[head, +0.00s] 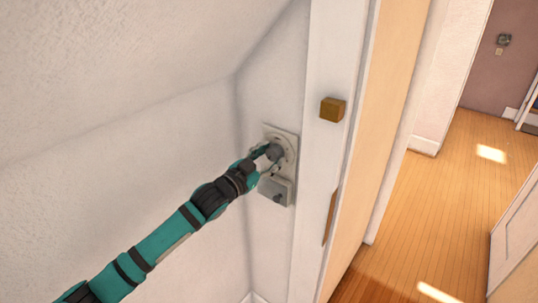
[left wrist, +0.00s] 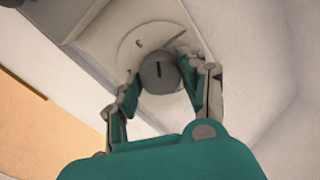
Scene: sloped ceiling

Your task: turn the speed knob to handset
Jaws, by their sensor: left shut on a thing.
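The speed knob (head: 275,152) is a round grey knob on a pale wall plate (head: 291,143). In the left wrist view the knob (left wrist: 159,75) shows a dark slot mark on its face, and a dial with faint marks surrounds it. My left gripper (head: 267,158) is shut on the knob, with one finger on each side; its fingers also show in the left wrist view (left wrist: 158,85). The lettering on the dial is too small to read. My right gripper is not in view.
A grey box with a small dark knob (head: 277,197) sits just below the dial. A white door frame with a brass block (head: 332,109) stands to the right. A sloped ceiling (head: 120,60) hangs over the left.

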